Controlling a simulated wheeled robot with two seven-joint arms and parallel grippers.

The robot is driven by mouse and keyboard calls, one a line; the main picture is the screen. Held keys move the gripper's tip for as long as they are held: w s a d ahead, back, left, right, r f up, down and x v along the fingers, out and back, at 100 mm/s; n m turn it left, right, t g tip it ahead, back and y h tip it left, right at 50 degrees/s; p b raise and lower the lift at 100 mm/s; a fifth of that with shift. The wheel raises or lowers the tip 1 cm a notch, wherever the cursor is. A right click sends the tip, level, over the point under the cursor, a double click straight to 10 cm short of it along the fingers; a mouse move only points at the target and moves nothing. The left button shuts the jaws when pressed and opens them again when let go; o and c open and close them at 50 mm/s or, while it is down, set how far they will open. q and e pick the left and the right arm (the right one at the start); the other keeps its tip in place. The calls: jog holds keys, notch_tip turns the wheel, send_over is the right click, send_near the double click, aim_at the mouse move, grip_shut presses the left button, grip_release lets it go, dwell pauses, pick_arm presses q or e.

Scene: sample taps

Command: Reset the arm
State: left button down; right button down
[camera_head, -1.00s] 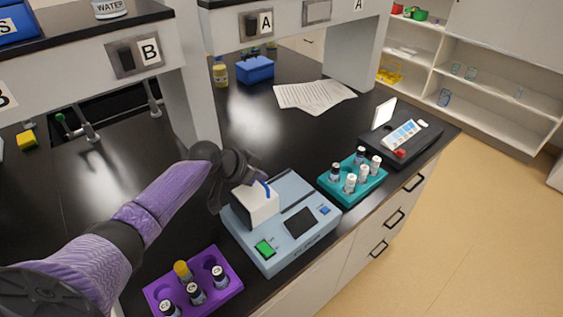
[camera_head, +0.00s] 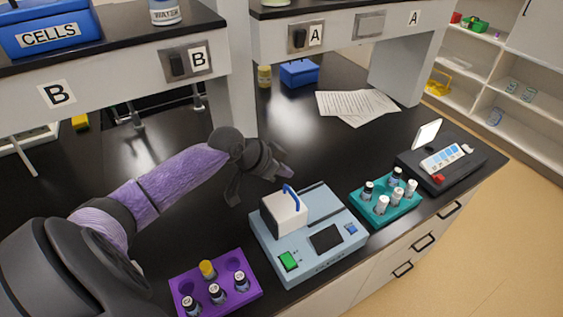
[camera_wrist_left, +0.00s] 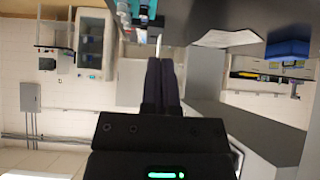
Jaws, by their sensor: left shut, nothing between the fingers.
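My left arm, purple with dark joints, comes in from the left over the black bench. Its left gripper (camera_head: 288,172) is shut and empty, in the air just behind the pale blue device (camera_head: 320,258). The wrist view shows its two dark fingers (camera_wrist_left: 160,75) pressed together with nothing between them. The device has a white lid with a blue handle (camera_head: 290,197), a dark screen and a green button. My right gripper is in neither view.
A purple rack (camera_head: 236,294) with several vials stands in front left. A teal rack (camera_head: 398,206) of vials and a black instrument (camera_head: 471,170) stand to the right. Papers (camera_head: 355,105) and a blue box (camera_head: 299,74) lie behind. A shelf post (camera_head: 229,85) rises behind the arm.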

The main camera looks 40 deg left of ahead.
pick_arm(q)
jog(key=s+d+f+m+g, duration=0.1)
jog(key=s+d+f+g, duration=0.2)
jog(key=s+d+f, duration=0.6)
jog(key=s+d+r+n+g+y, duration=0.2)
jog(key=s+d+n+y, duration=0.3)
jog(key=s, duration=0.8)
notch_tip(320, 180, down, 28)
jog(key=s+m+g+h+b, duration=0.1)
jog(key=s+m+h+b, duration=0.1)
jog(key=b, duration=0.8)
jog(key=s+a+f+g+b, duration=0.1)
jog(key=s+a+f+b, duration=0.1)
jog(key=s+f+b, duration=0.5)
jog(key=s+f, duration=0.6)
jog(key=f, duration=0.4)
jog(key=shift+s+f+b, duration=0.15)
jog(key=shift+s+b, duration=0.15)
jog(key=shift+s, duration=0.05)
